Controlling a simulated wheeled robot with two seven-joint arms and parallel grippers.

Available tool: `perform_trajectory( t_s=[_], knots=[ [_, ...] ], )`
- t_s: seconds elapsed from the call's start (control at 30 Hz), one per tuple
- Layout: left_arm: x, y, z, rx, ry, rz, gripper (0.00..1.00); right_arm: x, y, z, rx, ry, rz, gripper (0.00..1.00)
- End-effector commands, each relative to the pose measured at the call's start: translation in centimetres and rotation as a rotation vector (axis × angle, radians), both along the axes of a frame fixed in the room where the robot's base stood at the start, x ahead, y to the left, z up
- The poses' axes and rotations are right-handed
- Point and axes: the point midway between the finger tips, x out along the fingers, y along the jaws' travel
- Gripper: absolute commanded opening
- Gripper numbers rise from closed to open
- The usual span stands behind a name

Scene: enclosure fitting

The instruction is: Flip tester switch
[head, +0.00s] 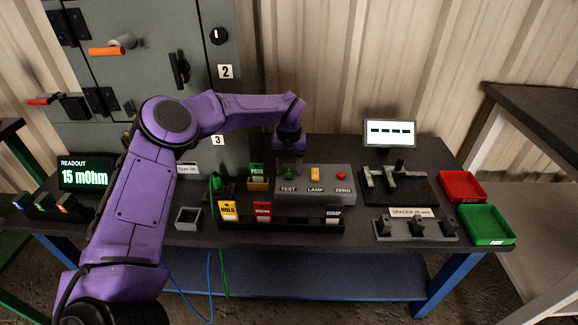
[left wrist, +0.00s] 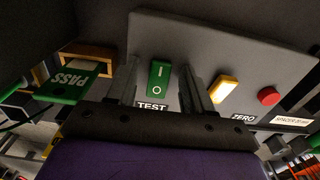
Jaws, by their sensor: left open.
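The tester is a grey sloped box (head: 325,199) on the table. It carries a green rocker switch above the word TEST (head: 289,174), a yellow switch above LAMP (head: 315,174) and a red button above ZERO (head: 341,175). In the left wrist view the green switch (left wrist: 158,78) shows I and O marks. My left gripper (head: 288,165) is open over the TEST end of the box. In the left wrist view its two fingers (left wrist: 162,84) stand on either side of the green switch, and nothing is held. Whether they touch the panel I cannot tell. My right gripper is not in view.
A green PASS tag stands in an orange holder (head: 258,184) left of the tester. A rack of HOLD and SCRAP tags (head: 290,224) lies in front. Red (head: 462,186) and green (head: 486,224) trays sit at the right. A readout screen (head: 85,173) shows 15 mOhm.

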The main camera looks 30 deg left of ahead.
Motion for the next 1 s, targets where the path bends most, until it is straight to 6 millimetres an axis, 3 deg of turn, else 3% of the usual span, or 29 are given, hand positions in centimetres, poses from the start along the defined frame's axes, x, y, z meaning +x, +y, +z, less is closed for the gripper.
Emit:
perform_trajectory(
  t_s=[0.03,0.07,0.2,0.43,0.8,1.0],
  knots=[
    [0.0,0.0,0.0,0.000,0.000,0.000,0.51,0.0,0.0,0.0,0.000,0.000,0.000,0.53],
    [0.0,0.0,0.0,0.000,0.000,0.000,0.45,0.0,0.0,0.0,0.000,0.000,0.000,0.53],
    [0.0,0.0,0.0,0.000,0.000,0.000,0.00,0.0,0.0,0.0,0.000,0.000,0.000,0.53],
    [-0.1,0.0,-0.2,0.021,-0.030,-0.001,0.00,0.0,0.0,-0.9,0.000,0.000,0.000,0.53],
    [-0.9,-0.5,-0.3,0.188,-0.309,-0.003,0.00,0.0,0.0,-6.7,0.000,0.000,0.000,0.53],
    [-0.9,-0.6,0.4,0.210,-0.345,0.000,0.00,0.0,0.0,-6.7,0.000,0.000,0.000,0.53]
  ],
)
